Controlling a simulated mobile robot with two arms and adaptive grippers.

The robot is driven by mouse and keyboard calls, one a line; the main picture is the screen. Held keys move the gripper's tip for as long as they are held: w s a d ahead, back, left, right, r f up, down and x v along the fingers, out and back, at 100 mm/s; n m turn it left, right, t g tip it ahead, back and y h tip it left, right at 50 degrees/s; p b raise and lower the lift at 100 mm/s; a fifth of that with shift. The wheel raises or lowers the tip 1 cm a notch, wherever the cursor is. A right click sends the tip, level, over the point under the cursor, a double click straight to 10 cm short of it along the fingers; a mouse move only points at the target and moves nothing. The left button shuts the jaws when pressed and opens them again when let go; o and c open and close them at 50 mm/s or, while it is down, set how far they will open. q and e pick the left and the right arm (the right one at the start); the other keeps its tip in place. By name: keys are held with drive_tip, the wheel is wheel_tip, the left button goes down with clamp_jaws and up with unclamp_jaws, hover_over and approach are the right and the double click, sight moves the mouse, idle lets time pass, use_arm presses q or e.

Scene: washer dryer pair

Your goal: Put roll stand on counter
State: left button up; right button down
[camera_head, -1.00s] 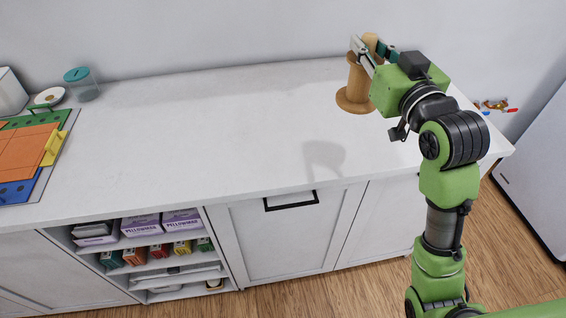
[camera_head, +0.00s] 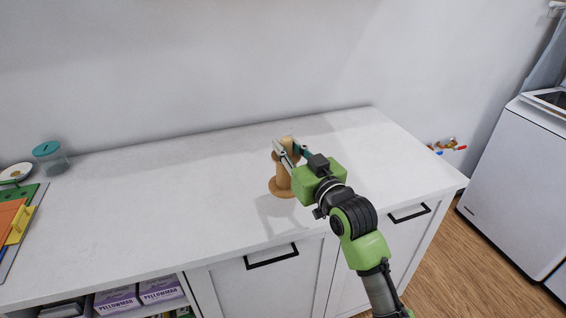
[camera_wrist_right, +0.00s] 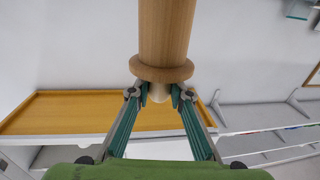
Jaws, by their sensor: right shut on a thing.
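The roll stand (camera_head: 283,174) is a wooden post with a wide round base and a smaller disc near its top. In the head view it is upright over the right half of the white counter (camera_head: 150,205). Its base looks at or very near the surface; I cannot tell whether it touches. My right gripper (camera_head: 286,147) is shut on the stand's top end. In the right wrist view the green-padded fingers (camera_wrist_right: 160,92) close on the round knob beyond the disc of the stand (camera_wrist_right: 166,35). My left gripper is not in view.
Counter space around the stand is clear. A jar with a teal lid (camera_head: 50,157), a white dish (camera_head: 15,173) and a coloured board (camera_head: 12,225) lie at the far left. A white machine (camera_head: 510,165) stands on the right, beyond a floor gap. The wall is behind.

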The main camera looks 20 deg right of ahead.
drive_tip(key=w+f, duration=0.3)
drive_tip(key=f, duration=0.1)
drive_tip(key=shift+w, duration=0.15)
wheel_tip(320, 180, down, 2)
drive_tip(key=shift+f+p, duration=0.1)
drive_tip(key=shift+p, duration=0.35)
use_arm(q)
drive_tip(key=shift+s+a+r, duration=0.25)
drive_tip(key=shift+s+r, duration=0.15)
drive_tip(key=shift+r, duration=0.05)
use_arm(e)
drive_tip(key=shift+f, duration=0.35)
drive_tip(key=shift+f, duration=0.1)
drive_tip(key=c, duration=1.8)
unclamp_jaws()
drive_tip(key=shift+f, duration=0.1)
drive_tip(key=shift+c, duration=0.2)
